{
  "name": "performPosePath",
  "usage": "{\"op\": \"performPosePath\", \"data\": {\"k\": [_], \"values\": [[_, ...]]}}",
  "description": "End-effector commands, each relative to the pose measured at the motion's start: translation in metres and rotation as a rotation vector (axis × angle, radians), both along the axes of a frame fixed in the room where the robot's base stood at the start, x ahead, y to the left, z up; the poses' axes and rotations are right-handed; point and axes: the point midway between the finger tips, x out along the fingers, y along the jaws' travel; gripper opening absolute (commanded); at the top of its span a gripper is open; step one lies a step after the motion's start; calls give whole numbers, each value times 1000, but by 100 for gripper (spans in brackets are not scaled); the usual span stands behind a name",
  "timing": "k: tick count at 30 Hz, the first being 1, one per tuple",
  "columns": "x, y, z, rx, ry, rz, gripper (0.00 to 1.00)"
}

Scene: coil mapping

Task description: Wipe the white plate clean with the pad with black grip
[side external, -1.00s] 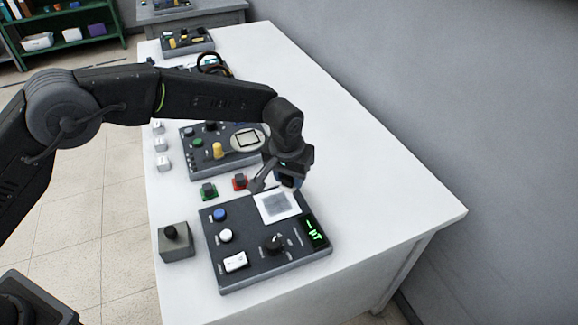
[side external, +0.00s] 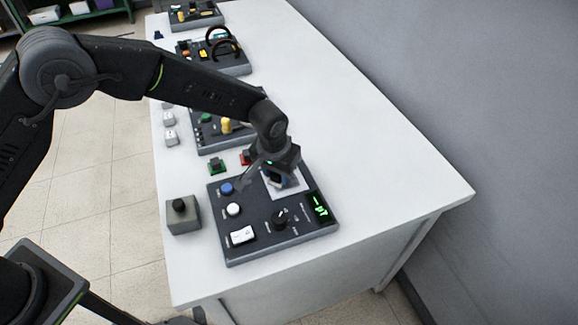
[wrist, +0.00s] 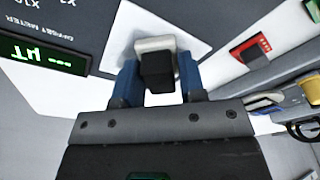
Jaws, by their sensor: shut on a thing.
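The white plate (side external: 297,184) is a square on the dark control panel, beside the green display. My gripper (side external: 279,180) is low over the plate and hides much of it in the side view. In the wrist view the blue fingers of my gripper (wrist: 157,82) are shut on the black grip of the pad (wrist: 155,44). The light pad lies over the plate (wrist: 193,38); whether it touches the surface is hard to tell. The visible plate parts look white; the middle is hidden.
The panel carries a green display (side external: 318,206), a black knob (side external: 280,217), a white switch (side external: 242,235) and blue and white buttons. A grey joystick box (side external: 183,216) stands left of it. Other panels stand behind. The right of the table (side external: 390,170) is clear.

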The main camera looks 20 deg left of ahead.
Motion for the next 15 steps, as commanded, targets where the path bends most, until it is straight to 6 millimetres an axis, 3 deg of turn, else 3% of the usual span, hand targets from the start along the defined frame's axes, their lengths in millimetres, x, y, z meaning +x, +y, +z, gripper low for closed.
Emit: {"op": "performPosePath", "data": {"k": [8, 15], "values": [[-17, 18, -1, 2, 3, 0, 15], [0, -1, -1, 1, 2, -2, 15]]}}
